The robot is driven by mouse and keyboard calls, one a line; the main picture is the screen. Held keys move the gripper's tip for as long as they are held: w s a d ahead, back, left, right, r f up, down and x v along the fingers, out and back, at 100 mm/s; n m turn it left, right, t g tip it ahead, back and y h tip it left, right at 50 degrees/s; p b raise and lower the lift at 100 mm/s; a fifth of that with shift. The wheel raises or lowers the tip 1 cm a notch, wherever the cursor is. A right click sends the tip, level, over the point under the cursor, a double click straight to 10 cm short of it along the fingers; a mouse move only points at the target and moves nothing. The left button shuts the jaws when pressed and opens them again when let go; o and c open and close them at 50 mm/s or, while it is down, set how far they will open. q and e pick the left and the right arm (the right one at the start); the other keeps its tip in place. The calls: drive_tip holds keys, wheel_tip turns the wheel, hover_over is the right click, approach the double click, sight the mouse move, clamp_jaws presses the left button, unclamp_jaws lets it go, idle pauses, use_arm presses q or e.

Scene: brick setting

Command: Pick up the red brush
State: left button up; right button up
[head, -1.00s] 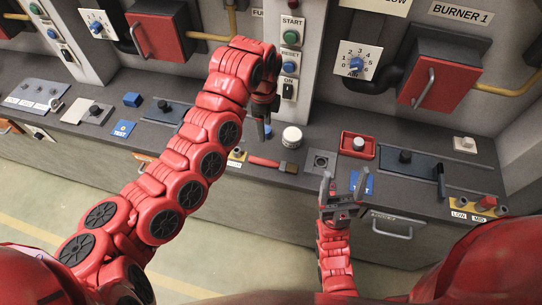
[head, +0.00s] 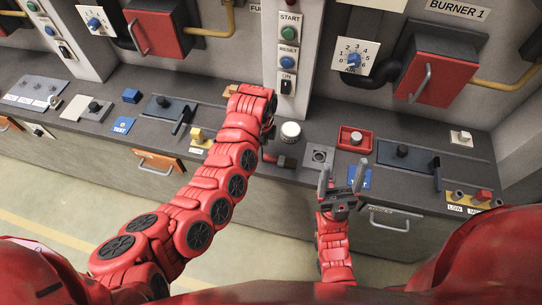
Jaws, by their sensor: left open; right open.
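The red brush (head: 286,161) lies on the dark grey counter, with its dark end to the right and its red handle partly hidden behind my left arm. My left gripper (head: 268,133) is over the handle side of the brush, pointing down. It is open, but mostly hidden by its own wrist, and I cannot tell if its fingers touch the brush. My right gripper (head: 341,180) is open and empty, with its fingers pointing up in front of the counter edge, to the right of the brush.
A white round jar (head: 290,132) stands just behind the brush. Switch panels and a black lever (head: 183,119) line the counter. A post with buttons (head: 288,50) rises behind.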

sight(272, 159)
use_arm(q)
drive_tip(key=shift+f+p, duration=0.45)
drive_tip(key=shift+f, duration=1.4)
clamp_jaws()
